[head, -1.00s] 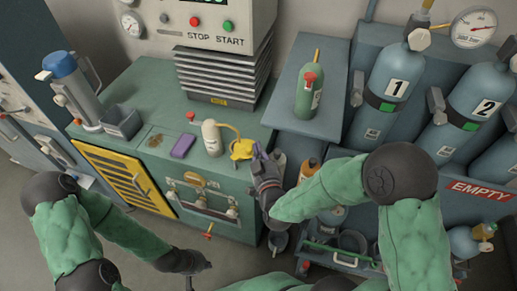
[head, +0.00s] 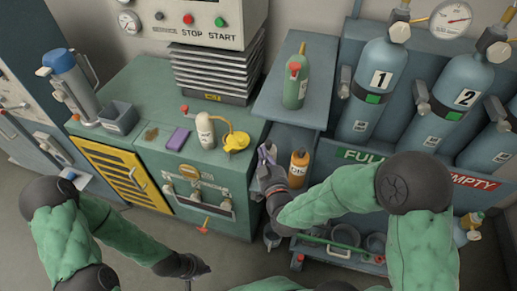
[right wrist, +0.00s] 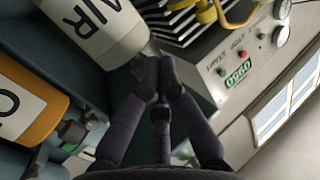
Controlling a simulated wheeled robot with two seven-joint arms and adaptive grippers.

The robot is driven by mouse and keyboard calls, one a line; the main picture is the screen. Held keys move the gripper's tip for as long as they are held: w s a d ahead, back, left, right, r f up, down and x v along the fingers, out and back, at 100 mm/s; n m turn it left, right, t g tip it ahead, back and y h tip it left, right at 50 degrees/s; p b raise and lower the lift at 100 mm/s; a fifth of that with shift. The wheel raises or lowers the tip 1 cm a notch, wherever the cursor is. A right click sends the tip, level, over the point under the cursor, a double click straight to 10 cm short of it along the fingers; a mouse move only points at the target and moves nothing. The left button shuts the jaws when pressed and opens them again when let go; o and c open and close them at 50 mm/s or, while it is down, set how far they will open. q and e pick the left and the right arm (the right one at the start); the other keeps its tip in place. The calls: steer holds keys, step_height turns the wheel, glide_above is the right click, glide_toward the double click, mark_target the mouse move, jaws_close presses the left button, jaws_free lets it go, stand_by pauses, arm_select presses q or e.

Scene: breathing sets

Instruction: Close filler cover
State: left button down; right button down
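The green cabinet (head: 132,92) stands at centre left. On its top are a cream bottle (head: 205,131) and a yellow curved pipe with a round yellow piece (head: 237,142); I cannot tell which part is the filler cover. The cabinet front has a latch bar with handles (head: 198,205). My right gripper (head: 266,153) is right of the yellow piece and apart from it. In the right wrist view its fingertips (right wrist: 157,78) are together, with nothing seen between them, near a white cylinder marked AIR (right wrist: 95,25). My left gripper (head: 205,268) is low in front of the cabinet; its fingers are unclear.
An orange bottle (head: 299,168) stands just right of my right gripper. A green bottle (head: 295,88) stands on the shelf behind. Large numbered cylinders (head: 377,80) fill the right. A purple block (head: 178,138) and a grey bin (head: 118,117) sit on the cabinet. Floor in front is open.

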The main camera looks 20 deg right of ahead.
steer(key=s+n+g+y+p, duration=0.1)
steer(key=s+n+y+p, duration=0.4)
steer(key=s+y+p, duration=0.4)
steer(key=w+a+h+b, duration=0.1)
steer(key=w+a, duration=0.2)
steer(key=w, duration=1)
steer(key=shift+a+f+h, duration=0.15)
steer(key=shift+a+h, duration=0.1)
steer(key=shift+h, duration=0.15)
steer(key=shift+w, duration=0.1)
steer(key=shift+w+d+b, duration=0.25)
steer(key=shift+w+b, duration=0.15)
steer(key=shift+b, duration=0.1)
stand_by(0.4)
